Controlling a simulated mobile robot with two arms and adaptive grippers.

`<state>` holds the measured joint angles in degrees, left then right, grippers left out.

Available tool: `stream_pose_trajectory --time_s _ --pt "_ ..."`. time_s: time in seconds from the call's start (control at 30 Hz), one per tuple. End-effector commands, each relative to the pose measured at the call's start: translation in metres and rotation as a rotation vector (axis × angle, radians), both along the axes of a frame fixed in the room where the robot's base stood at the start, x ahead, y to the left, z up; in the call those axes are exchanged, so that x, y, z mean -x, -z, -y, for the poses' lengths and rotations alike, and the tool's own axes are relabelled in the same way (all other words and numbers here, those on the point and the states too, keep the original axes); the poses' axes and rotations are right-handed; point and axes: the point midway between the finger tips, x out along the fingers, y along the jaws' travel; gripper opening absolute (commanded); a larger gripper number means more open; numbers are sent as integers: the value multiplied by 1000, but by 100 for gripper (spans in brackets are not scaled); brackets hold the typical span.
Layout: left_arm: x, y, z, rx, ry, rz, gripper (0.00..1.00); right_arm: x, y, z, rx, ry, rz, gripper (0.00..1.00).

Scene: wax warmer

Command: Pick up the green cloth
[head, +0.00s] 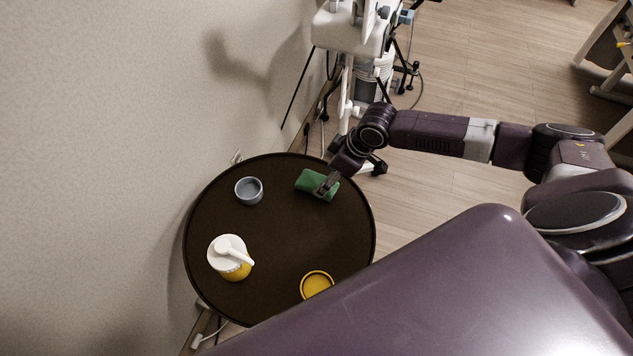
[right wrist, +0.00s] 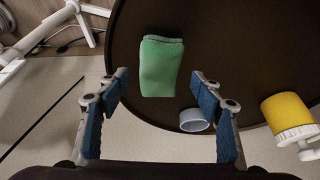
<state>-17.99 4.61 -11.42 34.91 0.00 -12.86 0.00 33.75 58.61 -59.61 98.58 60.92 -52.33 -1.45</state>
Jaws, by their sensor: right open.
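The green cloth (head: 312,184) is a folded bundle lying on the dark round table (head: 277,254), near its far right edge in the head view. My right gripper (head: 327,186) hangs over the cloth and hides part of its right side. In the right wrist view the cloth (right wrist: 161,68) lies ahead of the open fingers of my right gripper (right wrist: 160,92), roughly centred between them. The gripper holds nothing. Whether the fingertips are level with the cloth is hard to tell. My left gripper is not in view.
On the table stand a blue-grey cup (head: 249,191), a yellow pump bottle with white top (head: 231,258) and a yellow round dish (head: 316,285). The cup (right wrist: 194,121) shows near the right finger. A wall is left; a white wheeled stand (head: 345,98) is behind.

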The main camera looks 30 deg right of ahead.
Motion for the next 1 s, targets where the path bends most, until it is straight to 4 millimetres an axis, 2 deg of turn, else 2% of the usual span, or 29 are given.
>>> stream_pose_trajectory --time_s 0.07,0.17,0.3,0.43,0.6,0.83,1.0 --pt "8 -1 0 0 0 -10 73 -6 7 -6 -2 0 1 60" --pt "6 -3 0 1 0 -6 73 -13 19 -11 -2 -2 1 60" --pt "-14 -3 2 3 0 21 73 -18 35 -14 -1 -1 0 60" --pt "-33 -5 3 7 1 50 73 -19 39 -15 0 -1 1 60" --pt "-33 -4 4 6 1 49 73 -19 39 -15 0 -2 1 60" --pt "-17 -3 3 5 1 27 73 -19 39 -15 0 -1 1 36" --pt "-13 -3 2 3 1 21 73 -19 39 -15 0 -1 1 17"
